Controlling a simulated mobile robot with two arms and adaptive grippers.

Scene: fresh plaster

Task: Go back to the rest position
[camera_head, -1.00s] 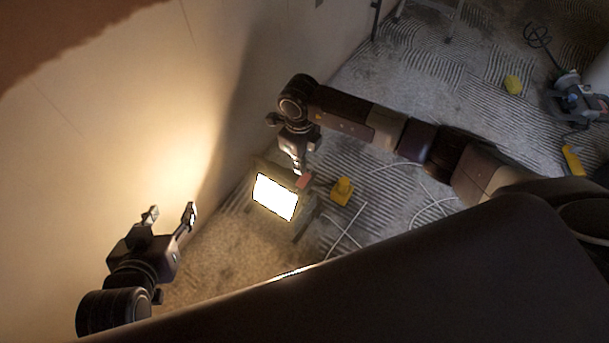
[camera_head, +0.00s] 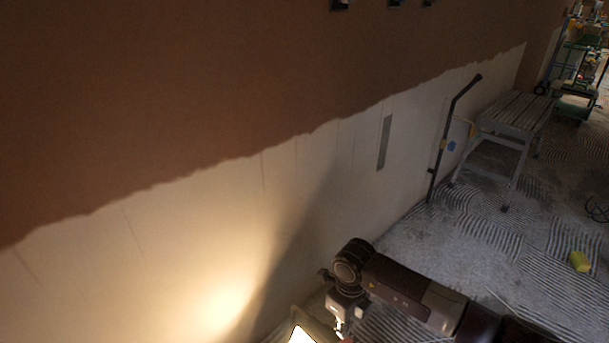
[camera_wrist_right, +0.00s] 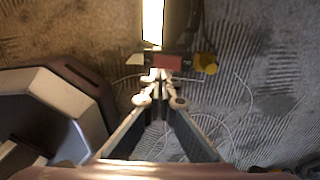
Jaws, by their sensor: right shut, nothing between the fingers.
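My right gripper (camera_head: 340,326) points down near the bottom edge of the head view, close to the plastered wall (camera_head: 325,170). In the right wrist view its fingers (camera_wrist_right: 158,82) are together with nothing between them. A lit work lamp (camera_head: 303,337) shows at the bottom edge of the head view, beside and below this gripper. The lamp also shows in the right wrist view (camera_wrist_right: 153,22), just beyond the fingertips. I cannot tell whether the fingertips touch the lamp's red part (camera_wrist_right: 168,61). My left gripper is out of view.
A bench (camera_head: 515,110) and a dark pole (camera_head: 447,130) stand along the wall. Another yellow object (camera_wrist_right: 206,64) and pale cables are near the lamp. Floor between the bench and my arm looks clear.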

